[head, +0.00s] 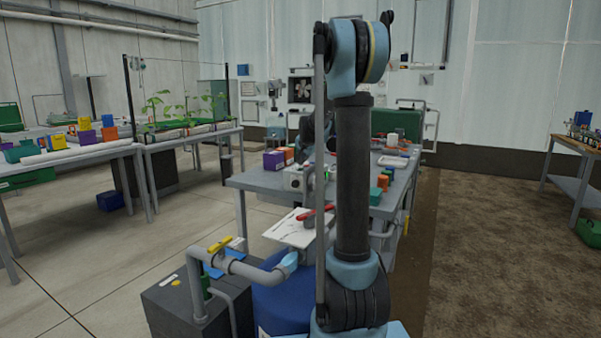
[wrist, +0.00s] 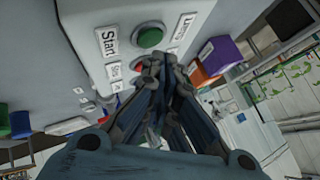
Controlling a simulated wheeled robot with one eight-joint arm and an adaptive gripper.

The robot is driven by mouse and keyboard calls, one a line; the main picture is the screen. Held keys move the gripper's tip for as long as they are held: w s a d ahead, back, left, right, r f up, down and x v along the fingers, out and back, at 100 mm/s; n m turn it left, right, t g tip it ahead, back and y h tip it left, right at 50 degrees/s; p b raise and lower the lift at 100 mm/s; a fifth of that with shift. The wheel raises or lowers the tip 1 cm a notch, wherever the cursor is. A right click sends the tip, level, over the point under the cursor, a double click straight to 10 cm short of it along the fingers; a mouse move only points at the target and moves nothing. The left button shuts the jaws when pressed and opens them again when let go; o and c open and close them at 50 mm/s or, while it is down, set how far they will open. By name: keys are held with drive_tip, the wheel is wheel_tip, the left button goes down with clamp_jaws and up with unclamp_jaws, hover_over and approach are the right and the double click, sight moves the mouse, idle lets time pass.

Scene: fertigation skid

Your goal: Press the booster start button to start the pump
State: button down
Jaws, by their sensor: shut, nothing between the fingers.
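In the wrist view, a light grey control box (wrist: 88,20) fills the top. A round green button (wrist: 150,36) sits on its face beside a label reading "Start". Below it, a red button (wrist: 136,67) shows partly, and my fingers cover the rest. My gripper (wrist: 160,62) is shut and empty, its fingertips just below the green button in the picture. I cannot tell whether the tips touch the box face. In the head view, a small pale box (head: 294,179) stands on the near edge of the workbench, partly hidden by my arm.
The grey workbench (head: 252,184) also carries purple and orange boxes (head: 273,160). A pipe with a yellow-handled valve (head: 219,244) and a dark grey block (head: 168,306) stand in front. A white sheet (head: 289,232) lies below the bench edge. Open floor (head: 500,230) lies at right.

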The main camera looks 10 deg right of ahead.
drive_tip(key=shift+r, duration=0.1)
drive_tip(key=shift+r, duration=2.4)
